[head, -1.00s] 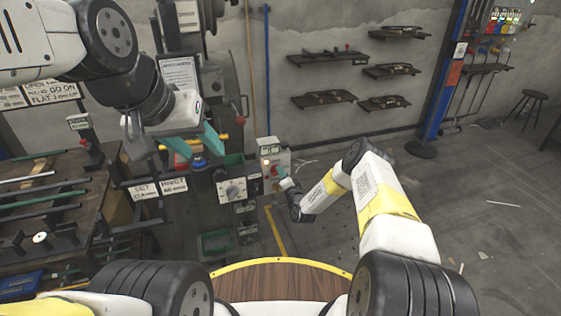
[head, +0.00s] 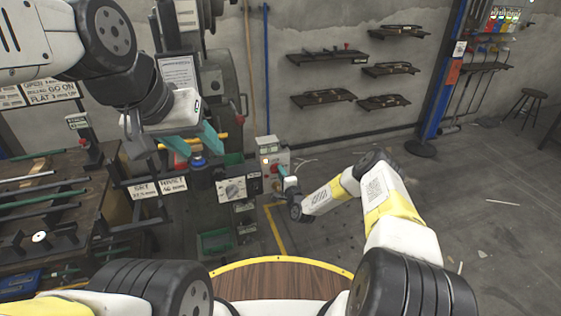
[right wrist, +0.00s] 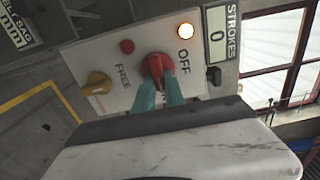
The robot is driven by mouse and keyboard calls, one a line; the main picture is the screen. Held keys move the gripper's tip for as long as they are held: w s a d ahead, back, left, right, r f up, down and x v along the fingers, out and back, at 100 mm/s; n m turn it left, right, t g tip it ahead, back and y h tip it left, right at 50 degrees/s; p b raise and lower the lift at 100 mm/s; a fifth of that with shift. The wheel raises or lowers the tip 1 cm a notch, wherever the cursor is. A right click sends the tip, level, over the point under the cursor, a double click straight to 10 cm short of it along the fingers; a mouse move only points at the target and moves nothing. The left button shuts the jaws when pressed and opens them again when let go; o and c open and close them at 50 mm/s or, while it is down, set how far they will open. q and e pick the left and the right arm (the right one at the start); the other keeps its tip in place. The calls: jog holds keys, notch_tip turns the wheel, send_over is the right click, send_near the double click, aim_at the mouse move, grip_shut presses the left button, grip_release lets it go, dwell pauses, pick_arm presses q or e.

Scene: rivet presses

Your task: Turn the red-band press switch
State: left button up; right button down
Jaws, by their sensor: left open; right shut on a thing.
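The red switch knob (right wrist: 157,66) sits on a light control box (right wrist: 108,62) marked OFF and FREE in the right wrist view. My right gripper (right wrist: 160,88) has its two teal fingers closed around the knob's sides. The knob's pointer end faces roughly between the labels and the fingers, and its exact setting is hard to tell. In the head view the box (head: 268,152) stands right of the press, and my right gripper (head: 280,171) reaches it. My left gripper (head: 205,152) is open and empty in front of the press, above a blue-topped part (head: 198,162).
Near the knob are a lit round lamp (right wrist: 186,31), a small red button (right wrist: 127,46), a yellow knob (right wrist: 97,84) and a STROKES counter (right wrist: 217,35) reading 0.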

jog(key=c, duration=1.4)
grip_release()
jog(key=v, duration=0.7)
jog(key=shift+s+d, duration=0.15)
jog(key=shift+s, duration=0.2)
